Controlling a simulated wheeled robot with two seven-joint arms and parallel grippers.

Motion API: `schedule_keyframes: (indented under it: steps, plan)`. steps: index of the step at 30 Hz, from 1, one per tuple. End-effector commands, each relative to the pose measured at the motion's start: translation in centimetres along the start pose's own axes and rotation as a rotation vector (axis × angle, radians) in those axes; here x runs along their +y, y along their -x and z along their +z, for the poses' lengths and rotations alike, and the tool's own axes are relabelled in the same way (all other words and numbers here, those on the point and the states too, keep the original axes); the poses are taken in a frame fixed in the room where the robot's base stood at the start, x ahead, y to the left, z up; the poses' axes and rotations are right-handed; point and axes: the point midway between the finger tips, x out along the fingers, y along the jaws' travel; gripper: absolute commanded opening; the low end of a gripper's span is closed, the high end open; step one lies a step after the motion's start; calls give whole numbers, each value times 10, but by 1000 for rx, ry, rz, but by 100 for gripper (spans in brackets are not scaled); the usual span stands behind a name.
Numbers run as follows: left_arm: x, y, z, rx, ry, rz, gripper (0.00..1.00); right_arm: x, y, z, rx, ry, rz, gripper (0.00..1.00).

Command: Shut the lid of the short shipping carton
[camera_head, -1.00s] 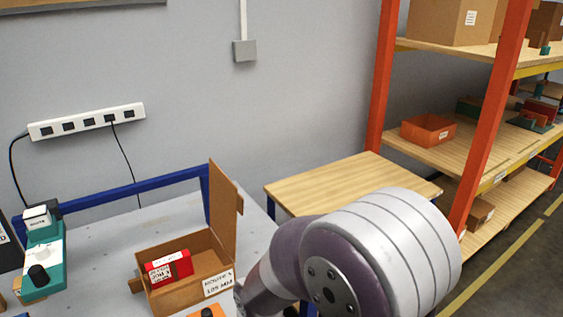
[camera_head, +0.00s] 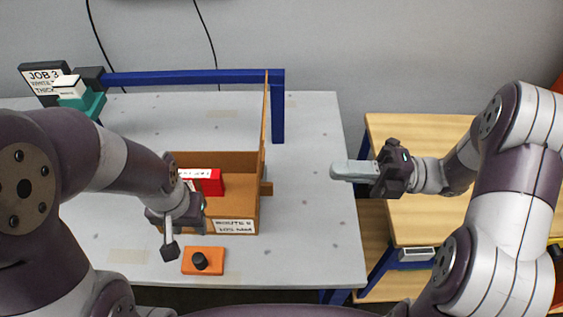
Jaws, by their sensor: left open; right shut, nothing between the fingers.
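The short shipping carton (camera_head: 242,208) is a brown open box on the grey table, with a white label on its front. Its lid (camera_head: 266,120) stands upright along the carton's right side, seen nearly edge-on. A red box (camera_head: 209,185) lies inside. My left gripper (camera_head: 169,246) is open and empty at the carton's front left, pointing down; its arm hides the carton's left part. My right gripper (camera_head: 335,171) is shut and empty, to the right of the lid and apart from it, pointing left.
An orange block with a black knob (camera_head: 203,261) sits in front of the carton. A blue rail (camera_head: 190,77) runs along the back of the grey table (camera_head: 310,220). A teal device (camera_head: 88,101) stands at the back left. A wooden table (camera_head: 415,125) is at the right.

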Motion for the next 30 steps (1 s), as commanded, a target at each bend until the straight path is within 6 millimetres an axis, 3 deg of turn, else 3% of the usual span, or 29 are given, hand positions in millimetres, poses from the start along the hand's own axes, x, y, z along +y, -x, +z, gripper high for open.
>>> schedule_keyframes:
  steps: [9, 15, 21, 30]
  plan:
    - [0, 23, -3, 0, 0, 0, 43, 4, -71, 0, 4, -4, -1, 0]
    - [0, 34, -4, 0, 0, 0, 43, 2, -103, 0, 2, -4, -2, 0]
    - [0, 36, -4, 0, 0, 0, 43, 0, -115, 0, -2, -2, -3, 0]
    - [0, 36, -4, 0, 0, 0, 43, 0, -116, 0, -2, -2, -3, 0]
